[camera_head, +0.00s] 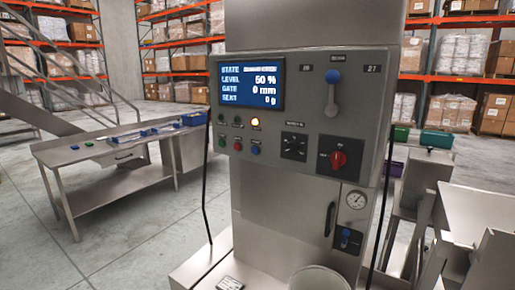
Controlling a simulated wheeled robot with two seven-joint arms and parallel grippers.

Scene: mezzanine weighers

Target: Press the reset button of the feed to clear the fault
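The feed's grey control panel (302,112) faces me on a steel column. Its blue display (249,83) reads LEVEL 60 %, GATE 0 mm and a last line of 0 g. The STATE entry is too blurred to read. Below the display a yellow lamp (255,121) is lit, beside darker lamps. Under them sit a green button (222,141), a red button (238,146) and a blue button (255,150). Their labels are too small to read, so I cannot tell which is reset. Neither of my grippers is in view.
The panel also carries a black dial (293,147), a red rotary switch (338,159) and a blue-knobbed lever (332,78). A gauge (355,200) sits below. A round container (319,280) stands at the column's foot. A steel bench (110,150) is at left, with open floor before it.

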